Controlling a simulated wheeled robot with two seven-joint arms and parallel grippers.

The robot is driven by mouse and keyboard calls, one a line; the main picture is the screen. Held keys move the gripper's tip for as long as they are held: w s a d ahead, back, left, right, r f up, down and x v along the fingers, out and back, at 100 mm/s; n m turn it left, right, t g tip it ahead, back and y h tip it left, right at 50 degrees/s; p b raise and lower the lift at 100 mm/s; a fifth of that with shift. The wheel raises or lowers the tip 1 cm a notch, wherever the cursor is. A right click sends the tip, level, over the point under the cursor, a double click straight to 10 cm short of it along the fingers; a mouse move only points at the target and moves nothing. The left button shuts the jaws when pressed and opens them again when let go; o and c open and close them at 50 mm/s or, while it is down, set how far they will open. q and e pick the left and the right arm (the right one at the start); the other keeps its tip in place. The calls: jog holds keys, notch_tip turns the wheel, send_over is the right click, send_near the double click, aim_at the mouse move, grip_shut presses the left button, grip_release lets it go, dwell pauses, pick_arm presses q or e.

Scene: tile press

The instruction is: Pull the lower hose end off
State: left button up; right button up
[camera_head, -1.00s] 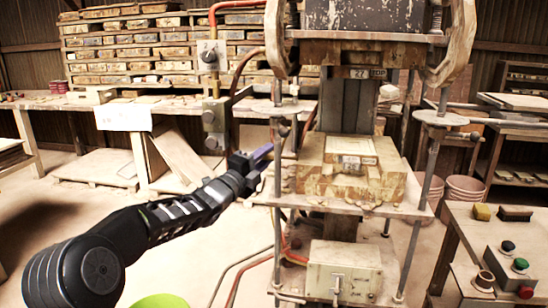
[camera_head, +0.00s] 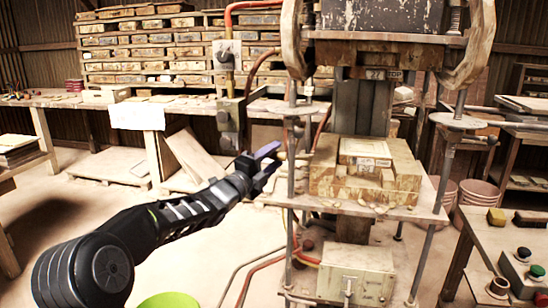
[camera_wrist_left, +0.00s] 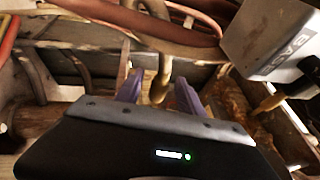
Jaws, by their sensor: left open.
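My left gripper (camera_head: 277,158) is open beside the left post of the press, with its purple fingers pointing at the post. In the left wrist view, the two fingers (camera_wrist_left: 160,92) stand apart with a bent, brownish hose end (camera_wrist_left: 160,78) hanging down between them. I see a gap on each side of it, so the fingers are not closed on it. In the head view a small brass-coloured piece (camera_head: 300,156) shows at the post near the fingertips; the hose end itself is hard to make out there. My right gripper is in no view.
The press table (camera_head: 420,212) carries a wooden mould (camera_head: 365,180). A grey box (camera_wrist_left: 285,40) is close at the upper right of the wrist view. Red hoses (camera_head: 262,265) run low to a pale box (camera_head: 355,272). A bench (camera_head: 185,105) stands behind.

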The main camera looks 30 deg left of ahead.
pick_arm(q)
jog(key=b+v, duration=0.1)
jog(key=v, duration=0.6)
jog(key=shift+b, duration=0.3)
jog(key=shift+s+a+f, duration=0.1)
jog(key=shift+s, duration=0.1)
